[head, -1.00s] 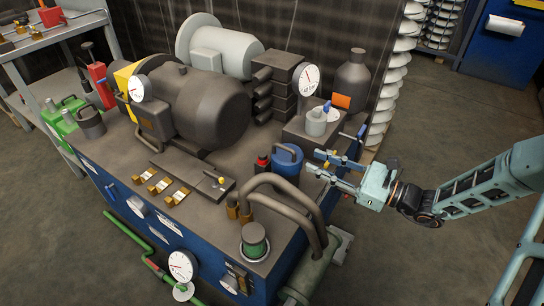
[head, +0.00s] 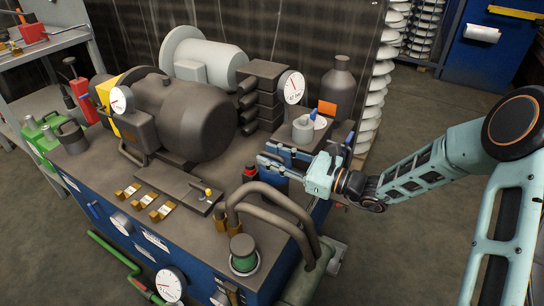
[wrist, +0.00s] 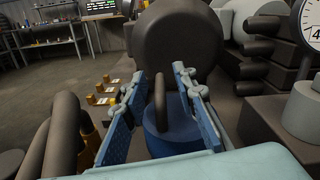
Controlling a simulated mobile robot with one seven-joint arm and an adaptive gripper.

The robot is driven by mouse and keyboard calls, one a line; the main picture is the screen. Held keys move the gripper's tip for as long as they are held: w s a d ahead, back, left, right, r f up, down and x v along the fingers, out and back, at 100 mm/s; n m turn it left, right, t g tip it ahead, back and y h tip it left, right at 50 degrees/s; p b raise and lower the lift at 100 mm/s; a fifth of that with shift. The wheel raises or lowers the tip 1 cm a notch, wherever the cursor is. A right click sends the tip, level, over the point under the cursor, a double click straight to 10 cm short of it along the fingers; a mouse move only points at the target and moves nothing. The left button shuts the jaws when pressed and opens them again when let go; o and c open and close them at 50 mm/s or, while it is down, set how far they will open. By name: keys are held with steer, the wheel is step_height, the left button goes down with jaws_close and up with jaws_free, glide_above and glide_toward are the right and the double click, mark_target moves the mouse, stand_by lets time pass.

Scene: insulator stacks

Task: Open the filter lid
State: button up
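The blue filter lid (wrist: 178,138) shows in the wrist view as a round blue top with a dark arched handle (wrist: 160,100). My gripper (wrist: 159,82) is open, with one finger on each side of the handle and a gap to each. In the head view my gripper (head: 263,164) reaches in from the right over the filter and hides most of it. The lid looks seated on its body. Whether the fingertips are level with the handle is hard to tell.
Thick curved pipes (head: 270,205) rise close in front of the filter. A pressure gauge (head: 291,87) and a grey cup (head: 303,128) are behind. A large dark motor (head: 190,115) fills the middle of the bench.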

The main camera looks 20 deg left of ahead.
steer(key=shift+c, duration=0.4)
jaws_close()
steer(key=shift+w+r, duration=0.1)
steer(key=shift+r, duration=0.05)
